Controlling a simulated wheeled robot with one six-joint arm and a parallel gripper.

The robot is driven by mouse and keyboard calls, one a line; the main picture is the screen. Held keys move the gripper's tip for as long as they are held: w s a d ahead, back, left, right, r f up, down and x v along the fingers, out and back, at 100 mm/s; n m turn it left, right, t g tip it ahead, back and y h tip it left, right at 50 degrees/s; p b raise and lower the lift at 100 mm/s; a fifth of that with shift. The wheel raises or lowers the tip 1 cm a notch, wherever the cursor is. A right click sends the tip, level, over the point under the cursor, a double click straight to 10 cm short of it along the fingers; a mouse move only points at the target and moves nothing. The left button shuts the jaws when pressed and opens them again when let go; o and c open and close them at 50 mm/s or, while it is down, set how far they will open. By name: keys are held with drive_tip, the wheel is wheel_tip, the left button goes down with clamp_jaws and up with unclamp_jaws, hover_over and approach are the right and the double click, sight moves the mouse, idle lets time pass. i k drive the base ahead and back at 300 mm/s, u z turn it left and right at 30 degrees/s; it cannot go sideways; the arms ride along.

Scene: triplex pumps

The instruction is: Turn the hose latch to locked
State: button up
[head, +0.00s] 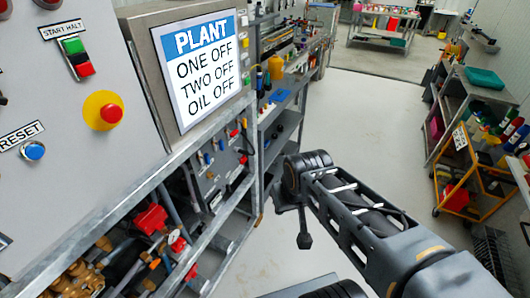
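My gripper (295,215) hangs at the end of my arm, in front of the open aisle and right of the plant rack. It is small and dark here, and I cannot tell whether its fingers are open or shut. Red fittings (151,219) and grey pipes or hoses sit low in the rack at the left, apart from my gripper. I cannot pick out for certain which part is the hose latch, nor its position.
The control panel (60,180) at the left has a red stop button (103,111) and a blue reset button (33,151). A sign (202,68) reads "PLANT ONE OFF TWO OFF OIL OFF". An orange trolley (470,172) stands at the right. The middle floor is clear.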

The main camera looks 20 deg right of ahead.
sight(243, 160)
drive_tip(key=u, duration=0.05)
drive_tip(key=i, duration=0.9)
drive_tip(key=u, duration=0.4)
